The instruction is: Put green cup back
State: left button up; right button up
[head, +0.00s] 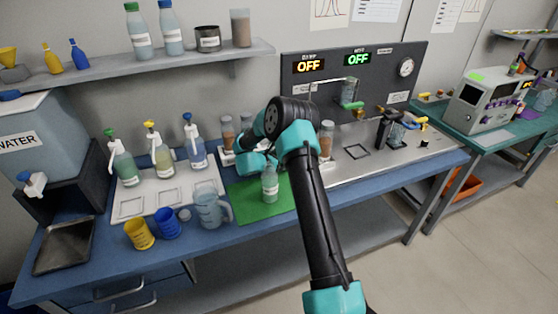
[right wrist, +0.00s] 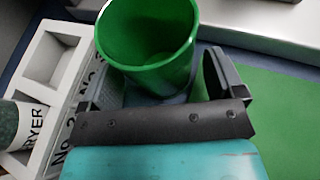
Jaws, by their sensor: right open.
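The green cup (right wrist: 150,45) stands close in front of my right gripper (right wrist: 157,78) in the right wrist view. Its open rim faces the camera, and its inside looks empty. The two dark fingers are apart, one on each side of the cup's lower part. In the head view my right arm reaches in from the lower right and bends toward the back of the blue bench (head: 85,255). There the arm hides the cup, and the fingertips cannot be made out. My left gripper is not in view.
In the right wrist view a white labelled rack (right wrist: 45,55) is left of the cup. A green mat (head: 283,203) with a bottle (head: 270,187) lies on the bench. A clear jug (head: 210,212), yellow cup (head: 139,234) and blue cup (head: 167,223) stand left of it.

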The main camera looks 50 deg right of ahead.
jog(key=shift+r, duration=0.1)
jog(key=shift+a+r, duration=0.1)
jog(key=v, duration=1.1)
jog(key=shift+a+r, duration=0.1)
jog(key=shift+a, duration=0.3)
